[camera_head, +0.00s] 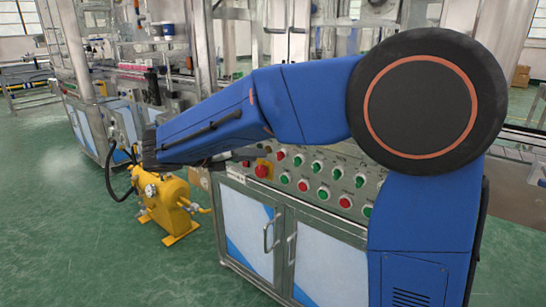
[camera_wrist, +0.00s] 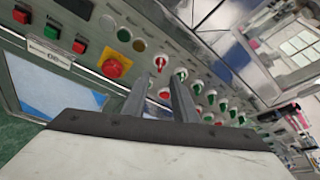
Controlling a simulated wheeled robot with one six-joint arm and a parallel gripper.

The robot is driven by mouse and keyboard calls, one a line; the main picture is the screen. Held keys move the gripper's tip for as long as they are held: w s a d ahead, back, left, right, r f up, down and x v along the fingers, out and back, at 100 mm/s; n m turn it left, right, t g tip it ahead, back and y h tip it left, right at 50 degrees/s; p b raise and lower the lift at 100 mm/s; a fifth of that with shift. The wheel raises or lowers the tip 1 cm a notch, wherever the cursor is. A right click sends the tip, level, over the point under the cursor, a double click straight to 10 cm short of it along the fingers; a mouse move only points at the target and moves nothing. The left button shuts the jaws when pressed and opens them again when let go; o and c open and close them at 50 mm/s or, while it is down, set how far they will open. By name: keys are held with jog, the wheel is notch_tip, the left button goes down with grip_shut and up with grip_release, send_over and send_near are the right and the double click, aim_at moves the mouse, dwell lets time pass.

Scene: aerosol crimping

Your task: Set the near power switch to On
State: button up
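The control panel (camera_head: 240,166) on the cabinet carries rows of red and green rotary switches; its labels are too small to read, so I cannot tell which one is the near power switch. In the wrist view my gripper (camera_wrist: 161,80) has its two grey fingers apart, with nothing held. A red switch (camera_wrist: 164,93) shows in the gap between them; I cannot tell whether they touch it. Another red switch (camera_wrist: 162,62) is just beyond the fingertips. Green switches (camera_wrist: 198,86) run to the right.
A red emergency button on a yellow plate (camera_wrist: 115,67) is left of the fingers; it also shows in the head view (camera_head: 262,170). Cabinet doors (camera_head: 247,231) with handles are below the panel. A yellow pump (camera_head: 167,200) stands on the green floor, left of the cabinet.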

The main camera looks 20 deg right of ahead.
aim_at(277, 156)
jog(key=x, duration=0.8)
jog(key=shift+d+f, duration=0.1)
jog(key=shift+d, duration=0.05)
grip_shut()
